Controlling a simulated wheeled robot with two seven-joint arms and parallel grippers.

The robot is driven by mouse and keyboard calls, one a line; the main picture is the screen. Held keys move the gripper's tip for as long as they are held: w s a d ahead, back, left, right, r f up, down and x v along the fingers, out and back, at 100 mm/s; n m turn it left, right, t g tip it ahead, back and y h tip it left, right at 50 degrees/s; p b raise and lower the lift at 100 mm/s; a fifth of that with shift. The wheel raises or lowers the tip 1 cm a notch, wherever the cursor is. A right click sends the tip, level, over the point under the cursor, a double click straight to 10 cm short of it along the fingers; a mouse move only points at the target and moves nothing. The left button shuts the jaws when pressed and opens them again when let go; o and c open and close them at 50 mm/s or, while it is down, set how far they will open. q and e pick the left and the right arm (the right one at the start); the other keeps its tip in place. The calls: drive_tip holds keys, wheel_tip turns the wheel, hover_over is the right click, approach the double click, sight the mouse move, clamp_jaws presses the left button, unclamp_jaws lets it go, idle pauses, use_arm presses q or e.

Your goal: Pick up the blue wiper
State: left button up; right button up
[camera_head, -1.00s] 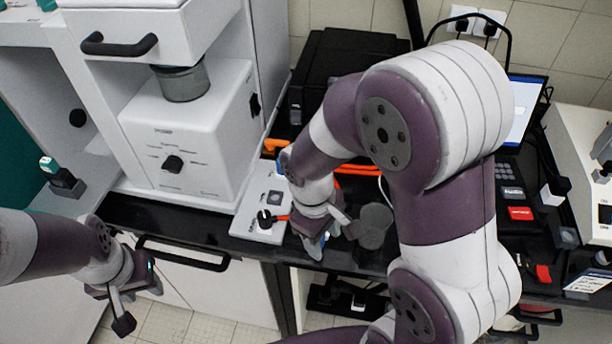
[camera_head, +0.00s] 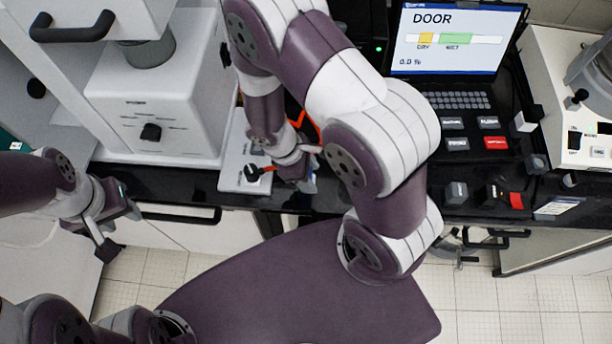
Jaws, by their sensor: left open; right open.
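I cannot make out a blue wiper for certain. A small pale-blue patch (camera_head: 311,184) shows beside my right gripper, too small to identify. My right gripper (camera_head: 297,178) is open, low over the front of the black bench, just right of the white switch box (camera_head: 236,180). Its fingertips are partly hidden by its own wrist, and my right arm hides the bench behind it. My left gripper (camera_head: 118,228) is open and empty in front of the bench's left part, away from the switch box.
The white machine (camera_head: 150,115) stands at the left. A laptop-like screen reading DOOR (camera_head: 455,40) and a black button panel (camera_head: 470,140) are at the right. A white instrument (camera_head: 560,90) stands at the far right. A black handle (camera_head: 180,217) runs below the bench edge.

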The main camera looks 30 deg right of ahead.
drive_tip(key=shift+s+d, duration=0.2)
drive_tip(key=shift+s, duration=0.1)
drive_tip(key=shift+s+r, duration=0.1)
drive_tip(key=shift+r, duration=0.05)
drive_tip(key=shift+c, duration=0.6)
drive_tip(key=shift+a, duration=0.2)
drive_tip(key=c, duration=0.6)
drive_tip(key=shift+w, duration=0.35)
clamp_jaws()
